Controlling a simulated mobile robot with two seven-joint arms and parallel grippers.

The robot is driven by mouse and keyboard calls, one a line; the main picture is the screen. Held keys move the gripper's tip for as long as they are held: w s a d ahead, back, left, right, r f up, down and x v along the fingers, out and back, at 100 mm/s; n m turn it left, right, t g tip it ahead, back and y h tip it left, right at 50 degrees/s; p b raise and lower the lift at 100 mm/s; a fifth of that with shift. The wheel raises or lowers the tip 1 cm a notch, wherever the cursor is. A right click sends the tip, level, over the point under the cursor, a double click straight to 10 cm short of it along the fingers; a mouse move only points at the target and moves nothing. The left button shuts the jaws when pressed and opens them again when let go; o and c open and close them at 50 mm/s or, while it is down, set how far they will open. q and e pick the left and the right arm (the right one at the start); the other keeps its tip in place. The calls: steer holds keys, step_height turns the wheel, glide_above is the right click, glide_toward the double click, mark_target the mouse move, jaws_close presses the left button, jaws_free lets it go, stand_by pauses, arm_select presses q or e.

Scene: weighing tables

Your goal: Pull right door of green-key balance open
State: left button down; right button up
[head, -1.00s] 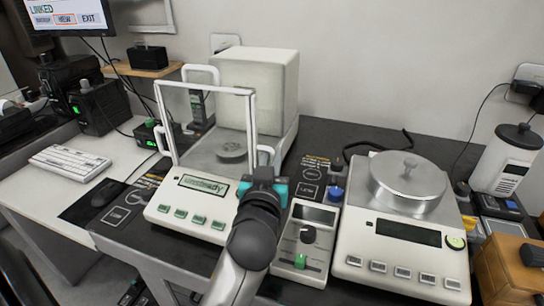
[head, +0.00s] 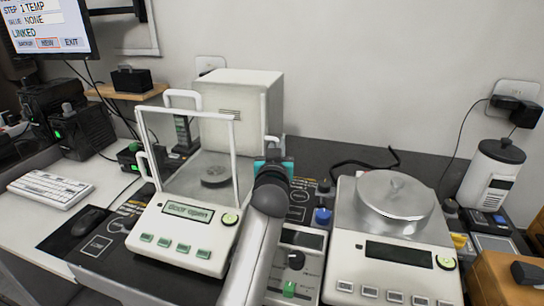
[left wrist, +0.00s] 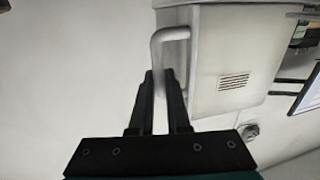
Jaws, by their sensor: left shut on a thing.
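The green-key balance (head: 185,238) stands left of centre in the head view, with a clear glass chamber and a row of green keys. Its display (head: 188,213) reads "door open". A dark round pan (head: 214,178) sits inside. My left gripper (head: 273,160) is at the chamber's right side, shut on the white right door handle (head: 272,146). In the left wrist view this handle (left wrist: 160,75) passes between the two dark fingers (left wrist: 160,100). The clear right door pane is hard to make out. My right gripper is not in view.
A second balance (head: 390,270) with a covered round pan stands close on the right. A small control box (head: 297,262) lies between them, partly behind my left arm. The balance's tall rear housing (head: 240,100) stands behind the chamber. A keyboard (head: 50,188) lies at far left.

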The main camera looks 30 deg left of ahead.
arm_select(q)
steer(key=shift+w+a, duration=0.1)
steer(key=shift+w, duration=0.4)
steer(key=shift+w+a, duration=0.15)
steer(key=shift+w, duration=0.35)
steer(key=c, duration=1.2)
jaws_free()
steer(key=shift+o, duration=0.2)
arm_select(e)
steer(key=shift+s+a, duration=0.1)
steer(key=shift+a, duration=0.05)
